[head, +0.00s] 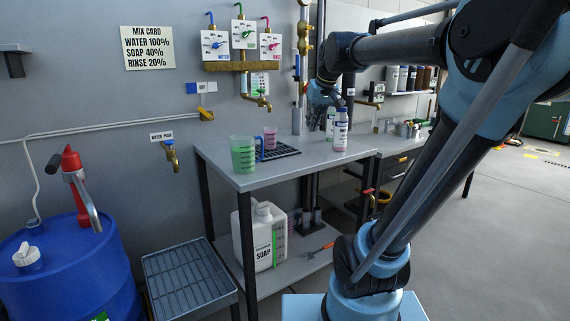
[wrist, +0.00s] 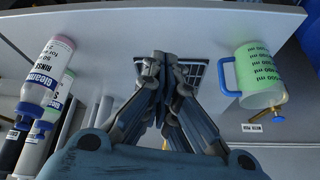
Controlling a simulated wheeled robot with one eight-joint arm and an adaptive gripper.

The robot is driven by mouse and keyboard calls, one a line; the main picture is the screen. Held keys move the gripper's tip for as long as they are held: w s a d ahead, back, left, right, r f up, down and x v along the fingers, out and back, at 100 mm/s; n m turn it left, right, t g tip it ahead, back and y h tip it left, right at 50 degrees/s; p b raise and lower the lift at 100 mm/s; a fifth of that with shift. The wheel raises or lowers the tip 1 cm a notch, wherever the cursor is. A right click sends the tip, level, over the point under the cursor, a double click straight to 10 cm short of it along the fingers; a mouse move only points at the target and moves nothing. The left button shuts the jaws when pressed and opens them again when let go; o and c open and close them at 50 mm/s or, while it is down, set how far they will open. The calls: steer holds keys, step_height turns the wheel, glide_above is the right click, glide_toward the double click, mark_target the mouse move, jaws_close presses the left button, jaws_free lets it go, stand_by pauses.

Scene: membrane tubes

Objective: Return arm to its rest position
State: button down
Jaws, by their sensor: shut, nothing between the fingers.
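My arm (head: 430,150) rises from its blue base at the lower right, bends at the top, and reaches left toward the table. My gripper (head: 325,108) hangs over the right part of the grey table (head: 225,164), close to the bottles there. In the wrist view my gripper (wrist: 164,60) has its fingers together at the tips, with nothing between them. The black drain grate (wrist: 196,72) shows behind the fingers.
A jug of green liquid (head: 243,154) and a pink-filled cup (head: 270,138) stand on the table's left. A soap canister (head: 263,236) is on the lower shelf; a blue drum (head: 70,275) stands left. Open floor lies right.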

steer(key=s+d+f+m+g, duration=0.1)
steer(key=s+d+f, duration=0.2)
steer(key=s+f, duration=0.5)
steer(key=s+d+f+m+g+h, duration=0.1)
steer(key=s+d+f, duration=0.2)
steer(key=s+f, duration=0.5)
steer(key=s+d+f+m+g+h, duration=0.1)
steer(key=s+d+f, duration=0.2)
steer(key=s+f, duration=0.6)
step_height(320, 180, down, 3)
steer(key=shift+d+f+m, duration=0.1)
steer(key=shift+d+m, duration=0.2)
steer(key=shift+w, duration=0.1)
